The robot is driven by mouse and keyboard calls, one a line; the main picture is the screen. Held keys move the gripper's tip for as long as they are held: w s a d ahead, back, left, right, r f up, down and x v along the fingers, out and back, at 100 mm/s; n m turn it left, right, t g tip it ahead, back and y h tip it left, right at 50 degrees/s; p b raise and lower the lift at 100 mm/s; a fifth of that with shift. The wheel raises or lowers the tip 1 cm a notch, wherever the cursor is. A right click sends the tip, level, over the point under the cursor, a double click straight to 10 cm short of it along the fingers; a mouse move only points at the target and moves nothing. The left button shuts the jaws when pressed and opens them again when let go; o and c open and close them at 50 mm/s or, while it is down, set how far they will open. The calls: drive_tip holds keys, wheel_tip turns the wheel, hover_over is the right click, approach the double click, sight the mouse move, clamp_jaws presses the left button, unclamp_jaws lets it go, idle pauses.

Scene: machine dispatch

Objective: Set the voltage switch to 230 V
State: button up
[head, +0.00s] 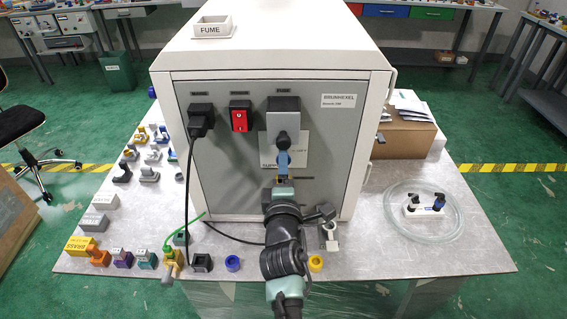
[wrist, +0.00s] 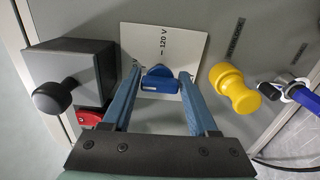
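The voltage switch is a small blue knob (wrist: 160,81) on a white label plate (wrist: 205,48); the plate also shows in the head view (head: 300,147). "120 V" is printed on the plate beyond the knob; the rest of the lettering is hidden by my fingers. My gripper (wrist: 160,88) has blue fingers, one on each side of the knob, with a narrow gap visible at each side. In the head view my gripper (head: 283,160) is in front of the machine panel and hides the knob.
A grey box with a black knob (wrist: 55,97) projects beside the plate. A yellow knob (wrist: 232,90) projects on the other side. The red rocker switch (head: 239,120) and black plug (head: 201,119) are on the panel. Coiled clear tubing (head: 388,210) lies at the table's right.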

drive_tip(key=shift+o, duration=1.4)
drive_tip(key=s+p, duration=1.3)
